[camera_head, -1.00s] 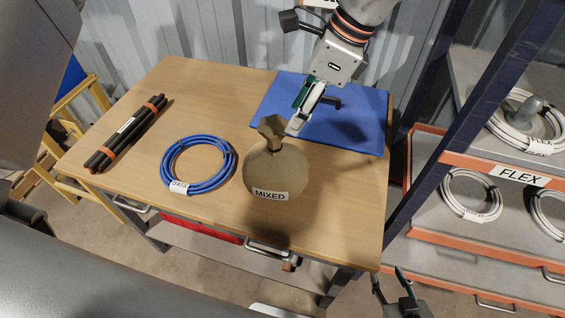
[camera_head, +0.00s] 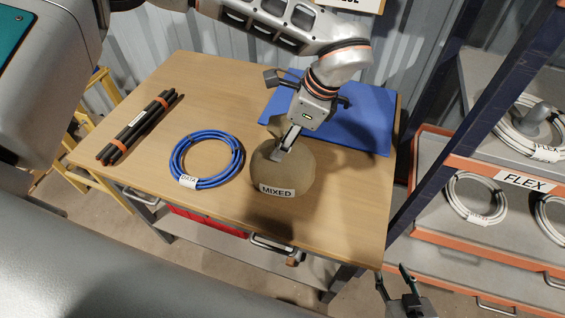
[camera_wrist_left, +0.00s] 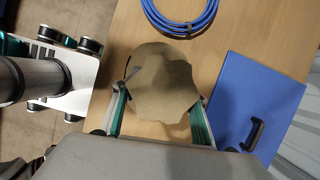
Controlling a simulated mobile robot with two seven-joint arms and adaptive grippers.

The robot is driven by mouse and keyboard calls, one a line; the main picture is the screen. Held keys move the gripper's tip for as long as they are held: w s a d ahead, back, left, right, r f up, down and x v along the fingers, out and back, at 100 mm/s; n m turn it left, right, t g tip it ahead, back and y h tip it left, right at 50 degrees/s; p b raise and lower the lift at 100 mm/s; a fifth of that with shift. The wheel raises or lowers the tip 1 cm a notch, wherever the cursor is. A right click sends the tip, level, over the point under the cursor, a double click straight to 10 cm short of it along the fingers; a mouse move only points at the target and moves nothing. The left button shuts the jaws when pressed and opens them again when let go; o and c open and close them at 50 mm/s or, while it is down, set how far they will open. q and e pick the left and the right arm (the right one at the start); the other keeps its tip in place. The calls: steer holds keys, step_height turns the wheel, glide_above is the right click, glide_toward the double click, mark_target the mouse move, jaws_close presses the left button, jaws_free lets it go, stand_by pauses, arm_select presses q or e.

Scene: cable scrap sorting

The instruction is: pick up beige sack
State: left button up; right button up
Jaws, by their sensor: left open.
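The beige sack (camera_head: 298,172) stands on the wooden table with a white MIXED label facing the front. My left gripper (camera_head: 284,148) reaches down from above and is at the sack's neck, which it partly hides. In the left wrist view the sack (camera_wrist_left: 165,82) lies between the two spread fingers of my left gripper (camera_wrist_left: 163,95). I cannot tell whether the fingers touch it. My right gripper (camera_head: 391,275) is open and empty, low at the right, off the table's front corner.
A blue cable coil (camera_head: 207,160) lies left of the sack, and black rods (camera_head: 138,128) lie farther left. A shelf rack (camera_head: 420,190) with white coils stands right of the table (camera_head: 215,85).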

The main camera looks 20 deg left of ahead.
arm_select(q)
steer(key=shift+f, duration=0.2)
jaws_close()
steer(key=shift+r, duration=0.1)
